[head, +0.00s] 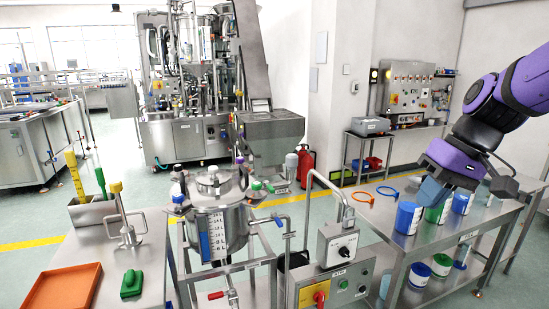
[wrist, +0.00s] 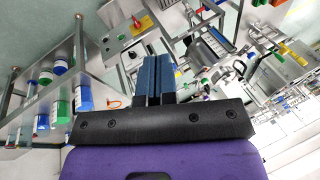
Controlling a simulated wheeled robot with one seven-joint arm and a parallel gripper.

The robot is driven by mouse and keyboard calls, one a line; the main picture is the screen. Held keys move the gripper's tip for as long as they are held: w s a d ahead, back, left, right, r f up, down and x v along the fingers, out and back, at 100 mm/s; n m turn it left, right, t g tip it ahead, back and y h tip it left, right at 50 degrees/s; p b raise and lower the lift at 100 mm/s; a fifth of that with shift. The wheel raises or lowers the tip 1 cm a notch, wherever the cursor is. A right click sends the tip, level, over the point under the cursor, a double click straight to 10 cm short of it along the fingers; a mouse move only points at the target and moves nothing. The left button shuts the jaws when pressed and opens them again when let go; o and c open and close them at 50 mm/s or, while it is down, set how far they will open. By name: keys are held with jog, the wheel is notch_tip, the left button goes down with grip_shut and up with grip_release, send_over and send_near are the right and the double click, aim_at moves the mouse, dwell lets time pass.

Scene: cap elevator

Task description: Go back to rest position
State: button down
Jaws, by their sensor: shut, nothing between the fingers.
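My gripper (head: 431,191) is at the right in the head view, on the purple and black arm. It hangs just above the steel table (head: 385,207), in front of or over the blue and green containers. In the wrist view my gripper (wrist: 152,68) shows two blue fingers side by side, closed together with nothing held. A blue container (head: 407,217) and a green container (head: 437,212) stand below and beside the gripper. I cannot tell whether the fingers touch them.
A steel tank (head: 218,228) with valves stands mid-view, next to a control box (head: 343,243). A left bench holds an orange tray (head: 64,287) and a green block (head: 131,284).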

jog(key=s+d+r+t+h, duration=0.1)
jog(key=s+t+h, duration=0.1)
jog(key=s, duration=0.4)
jog(key=s+d+r+m+t+h, duration=0.1)
jog(key=s+d+r+t+h, duration=0.1)
jog(key=s, duration=0.5)
jog(key=shift+s+r+m, duration=0.25)
jog(key=shift+s+m, duration=0.05)
